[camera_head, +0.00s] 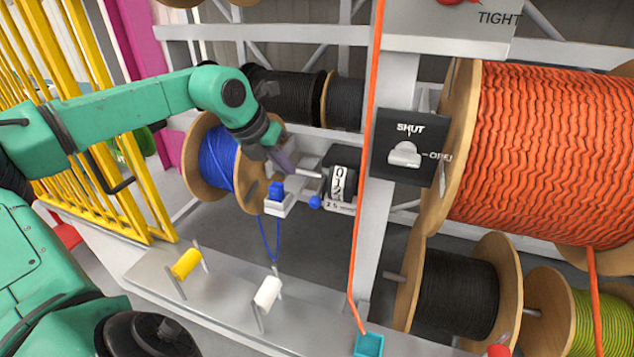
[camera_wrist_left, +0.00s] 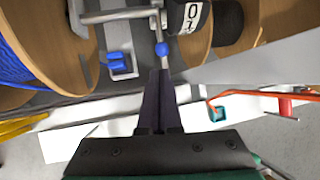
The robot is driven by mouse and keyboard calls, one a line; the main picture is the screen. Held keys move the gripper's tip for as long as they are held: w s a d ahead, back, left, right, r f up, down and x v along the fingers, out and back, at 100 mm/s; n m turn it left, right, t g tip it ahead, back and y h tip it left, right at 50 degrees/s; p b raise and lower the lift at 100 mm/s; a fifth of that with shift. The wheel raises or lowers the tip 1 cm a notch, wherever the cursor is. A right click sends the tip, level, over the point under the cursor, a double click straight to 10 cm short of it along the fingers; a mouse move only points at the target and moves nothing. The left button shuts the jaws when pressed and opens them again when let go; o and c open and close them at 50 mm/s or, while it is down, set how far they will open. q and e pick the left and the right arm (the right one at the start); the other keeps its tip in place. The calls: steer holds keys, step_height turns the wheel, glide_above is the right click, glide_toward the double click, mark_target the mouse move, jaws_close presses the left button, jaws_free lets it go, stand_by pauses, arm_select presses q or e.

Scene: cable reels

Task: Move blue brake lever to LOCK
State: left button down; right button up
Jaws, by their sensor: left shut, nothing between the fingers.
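A small blue ball knob (camera_head: 315,202) sits just left of the number counter (camera_head: 340,184); in the left wrist view it (camera_wrist_left: 161,50) sits on a thin metal rod. It looks like the lever's end, but I cannot tell for certain. No LOCK mark is readable. My left gripper (camera_head: 292,170) is shut and empty, in front of the blue cable reel (camera_head: 217,160), up and left of the knob. In the left wrist view its closed fingertips (camera_wrist_left: 158,72) point toward the knob and look close below it; contact cannot be told. My right gripper is not in view.
A blue block (camera_head: 276,190) on a white bracket (camera_head: 280,208) is left of the knob. An orange cable (camera_head: 367,150) runs down the upright to a teal block (camera_head: 368,344). Yellow (camera_head: 186,264) and white (camera_head: 267,293) rollers stand on the front beam. A SHUT/OPEN switch (camera_head: 404,154) is right.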

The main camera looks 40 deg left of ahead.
arm_select(q)
steer(key=p, duration=0.5)
glide_above(312, 200)
steer(key=s, duration=0.3)
steer(key=f, duration=0.9)
steer(key=shift+w, duration=0.25)
steer(key=shift+w+f+p, duration=0.15)
steer(key=shift+f+p, duration=0.15)
steer(key=shift+p, duration=0.15)
steer(key=shift+x, duration=0.8)
steer(key=shift+f, duration=0.15)
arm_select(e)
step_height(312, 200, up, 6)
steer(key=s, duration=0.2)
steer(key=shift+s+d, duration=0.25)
